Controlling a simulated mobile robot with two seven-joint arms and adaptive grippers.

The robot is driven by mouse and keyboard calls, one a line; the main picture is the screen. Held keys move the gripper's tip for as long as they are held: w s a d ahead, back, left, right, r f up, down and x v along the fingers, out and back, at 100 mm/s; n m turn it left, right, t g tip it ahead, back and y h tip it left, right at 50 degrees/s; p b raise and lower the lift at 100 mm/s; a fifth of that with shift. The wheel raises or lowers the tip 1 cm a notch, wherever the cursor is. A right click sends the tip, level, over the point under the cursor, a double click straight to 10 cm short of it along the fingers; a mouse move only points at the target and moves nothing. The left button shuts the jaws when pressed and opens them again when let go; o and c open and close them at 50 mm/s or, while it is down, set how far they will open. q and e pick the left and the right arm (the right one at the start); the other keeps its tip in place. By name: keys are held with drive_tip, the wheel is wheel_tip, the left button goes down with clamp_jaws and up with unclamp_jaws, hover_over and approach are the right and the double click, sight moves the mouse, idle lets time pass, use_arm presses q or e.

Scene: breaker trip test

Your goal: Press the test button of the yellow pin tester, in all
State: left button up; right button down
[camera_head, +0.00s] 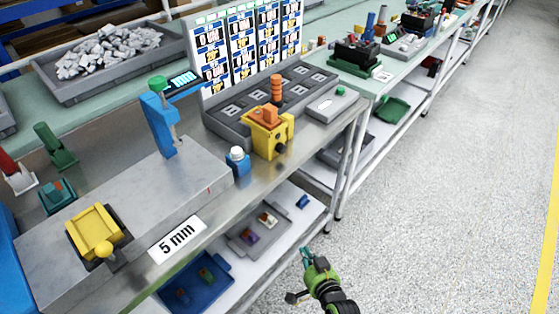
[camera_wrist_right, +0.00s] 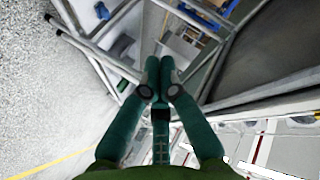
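A yellow block-shaped device (camera_head: 270,140) with an orange part on top and a dark round knob or button on its front stands near the bench's front edge. It fits the yellow pin tester best. Left of it is a small blue block with a white button-like cap (camera_head: 237,156). Another yellow device (camera_head: 97,230) with a round yellow knob sits on a grey slab, lower left. My right gripper (camera_head: 307,256) is in front of the bench and below its top, apart from these devices. In the right wrist view its dark green fingers (camera_wrist_right: 159,62) are together and empty.
A grey socket tray (camera_head: 230,128) and a display board (camera_head: 250,45) stand behind the yellow device. A blue upright stand (camera_head: 160,125) is to its left. The lower shelf holds a blue tray (camera_head: 195,285). The aisle floor (camera_head: 430,220) at right is clear.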

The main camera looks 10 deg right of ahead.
sight(282, 149)
use_arm(q)
wheel_tip(282, 149, down, 7)
drive_tip(key=b, duration=0.6)
drive_tip(key=shift+w+a, duration=0.25)
drive_tip(key=shift+a, duration=0.1)
use_arm(e)
drive_tip(key=w+d+r+m+t+h, duration=0.1)
drive_tip(key=r+m+t, duration=0.3)
drive_tip(key=r, duration=0.9)
drive_tip(key=w+d+r+m+t+h, duration=0.2)
drive_tip(key=w+r+m+t, duration=0.2)
drive_tip(key=r, duration=0.9)
drive_tip(key=shift+d+r+m+t, duration=0.15)
drive_tip(key=shift+r+m+t, duration=0.2)
drive_tip(key=shift+t, duration=0.35)
drive_tip(key=shift+w, duration=0.15)
